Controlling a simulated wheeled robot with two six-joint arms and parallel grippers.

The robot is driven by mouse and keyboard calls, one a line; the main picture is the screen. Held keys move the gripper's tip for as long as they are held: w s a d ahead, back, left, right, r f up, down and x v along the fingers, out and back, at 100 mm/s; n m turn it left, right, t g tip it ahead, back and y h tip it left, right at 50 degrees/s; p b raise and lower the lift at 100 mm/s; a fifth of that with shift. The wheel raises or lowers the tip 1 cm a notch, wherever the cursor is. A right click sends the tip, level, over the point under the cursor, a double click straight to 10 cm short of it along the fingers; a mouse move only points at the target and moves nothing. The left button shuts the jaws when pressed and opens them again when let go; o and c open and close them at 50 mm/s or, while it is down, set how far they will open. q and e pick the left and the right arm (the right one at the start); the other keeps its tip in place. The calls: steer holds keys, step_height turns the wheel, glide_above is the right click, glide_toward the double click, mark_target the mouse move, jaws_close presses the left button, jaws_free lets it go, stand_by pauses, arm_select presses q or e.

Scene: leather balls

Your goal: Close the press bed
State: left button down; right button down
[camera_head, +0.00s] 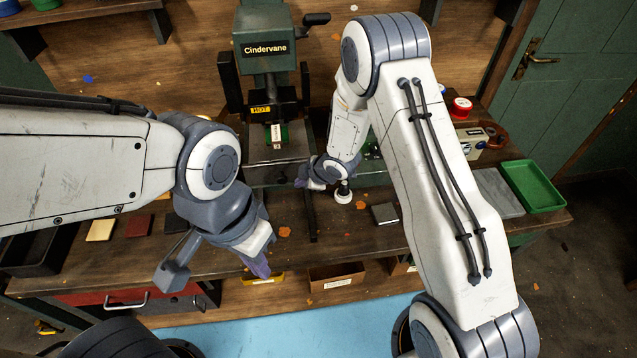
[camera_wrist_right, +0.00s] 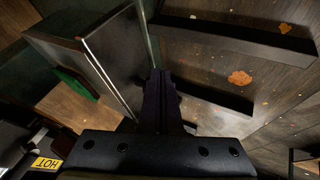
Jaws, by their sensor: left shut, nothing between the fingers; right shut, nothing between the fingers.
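The green press (camera_head: 265,62) labelled "Cindervane" stands at the back of the workbench. Its dark metal bed (camera_head: 262,155) is below the HOT label, with a green item and a small pale tag on it. The bed (camera_wrist_right: 108,62) also shows in the right wrist view, at upper left. My right gripper (camera_head: 303,181) is shut and empty at the bed's front right corner; in the wrist view its fingers (camera_wrist_right: 159,98) are close beside the bed's edge. I cannot tell whether they touch. My left gripper (camera_head: 261,267) is shut and empty, above the bench's front edge.
Dark rails (camera_wrist_right: 240,40) run along the bench from the bed. A round white-and-black tool (camera_head: 343,192) stands right of my right gripper. Leather swatches (camera_head: 102,229) lie at left. A green tray (camera_head: 535,186) sits at far right. My right arm hides part of the bench.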

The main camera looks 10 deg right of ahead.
steer(key=v, duration=1)
steer(key=s+a+r+m+g+h+b, duration=0.1)
steer(key=s+r+m+g+b, duration=0.1)
steer(key=s, duration=1.2)
steer(key=s+a+r+m+g+h+b, duration=0.2)
steer(key=s+r+m, duration=0.5)
steer(key=s, duration=0.8)
steer(key=shift+r+g+h, duration=0.3)
steer(key=shift+r+g, duration=0.3)
steer(key=shift+g, duration=0.3)
